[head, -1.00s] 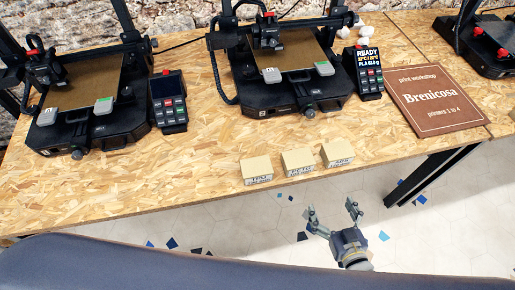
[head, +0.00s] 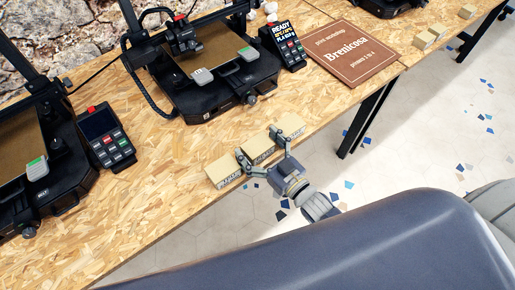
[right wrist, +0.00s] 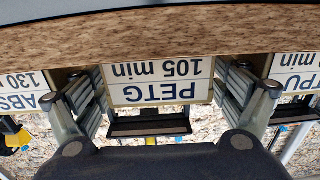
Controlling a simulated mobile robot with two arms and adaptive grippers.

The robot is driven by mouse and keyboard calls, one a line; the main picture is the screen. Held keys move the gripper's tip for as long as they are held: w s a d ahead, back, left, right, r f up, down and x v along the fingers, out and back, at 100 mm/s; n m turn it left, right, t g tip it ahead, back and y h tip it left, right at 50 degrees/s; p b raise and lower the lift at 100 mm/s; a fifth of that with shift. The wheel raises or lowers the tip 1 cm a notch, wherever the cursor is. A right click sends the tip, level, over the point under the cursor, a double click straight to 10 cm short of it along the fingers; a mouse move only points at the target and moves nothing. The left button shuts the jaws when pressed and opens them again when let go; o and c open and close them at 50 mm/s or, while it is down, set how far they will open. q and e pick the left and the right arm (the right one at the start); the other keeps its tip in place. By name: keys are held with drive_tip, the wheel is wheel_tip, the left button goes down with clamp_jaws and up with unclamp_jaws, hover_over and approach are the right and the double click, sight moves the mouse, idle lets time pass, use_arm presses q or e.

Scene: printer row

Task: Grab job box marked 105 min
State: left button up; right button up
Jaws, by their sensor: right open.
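Three small tan job boxes stand in a row at the table's front edge in the head view. The middle box (head: 260,147) is the one marked PETG 105 min; its label shows upside down in the right wrist view (right wrist: 158,84). My right gripper (head: 258,143) is open, with one finger at each side of this box, in the gaps to its neighbours. In the right wrist view, the fingers flank the label, and I cannot tell whether they touch the box. My left gripper is not in view.
The TPU box (head: 224,169) is left of the middle box and the ABS box (head: 288,126) is right of it. More boxes (head: 425,40) are at the far right.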

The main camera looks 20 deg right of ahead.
drive_tip(key=x, duration=0.4)
drive_tip(key=c, duration=1.1)
